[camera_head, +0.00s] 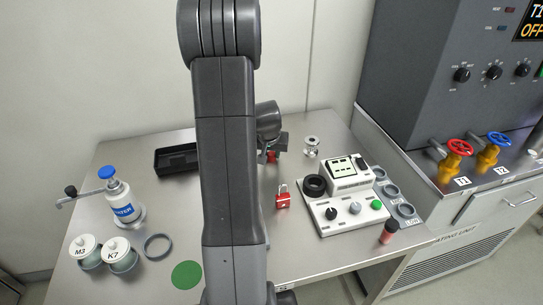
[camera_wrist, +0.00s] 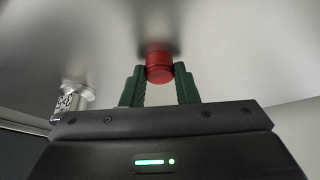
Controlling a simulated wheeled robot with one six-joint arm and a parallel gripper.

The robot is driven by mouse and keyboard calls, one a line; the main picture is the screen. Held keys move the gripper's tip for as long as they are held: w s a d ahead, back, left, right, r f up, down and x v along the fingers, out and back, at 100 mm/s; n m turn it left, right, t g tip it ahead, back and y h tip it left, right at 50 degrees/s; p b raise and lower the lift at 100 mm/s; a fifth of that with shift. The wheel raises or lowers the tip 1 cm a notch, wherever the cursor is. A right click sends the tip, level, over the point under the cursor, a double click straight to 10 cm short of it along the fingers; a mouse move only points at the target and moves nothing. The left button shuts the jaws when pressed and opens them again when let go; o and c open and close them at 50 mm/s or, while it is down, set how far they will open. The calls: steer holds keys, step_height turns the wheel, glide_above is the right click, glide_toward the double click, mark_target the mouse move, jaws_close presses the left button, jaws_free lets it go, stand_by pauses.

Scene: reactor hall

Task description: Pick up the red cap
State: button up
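The red cap (camera_wrist: 159,68) is a small round red piece on the steel surface in the wrist view. It sits between the tips of my gripper's green fingers (camera_wrist: 160,80), with a narrow gap seemingly on each side. The gripper looks open and not closed on the cap. In the head view the red cap (camera_head: 271,156) shows only in part, just below my gripper (camera_head: 273,147), behind my arm. The fingers are mostly hidden there.
A silver fitting (camera_head: 311,146) stands close on the right, also in the wrist view (camera_wrist: 73,100). Nearby are a red padlock (camera_head: 282,200), a white control box (camera_head: 345,205) and a black tray (camera_head: 176,160).

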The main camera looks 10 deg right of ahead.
steer(key=c, duration=0.3)
steer(key=shift+c, duration=0.2)
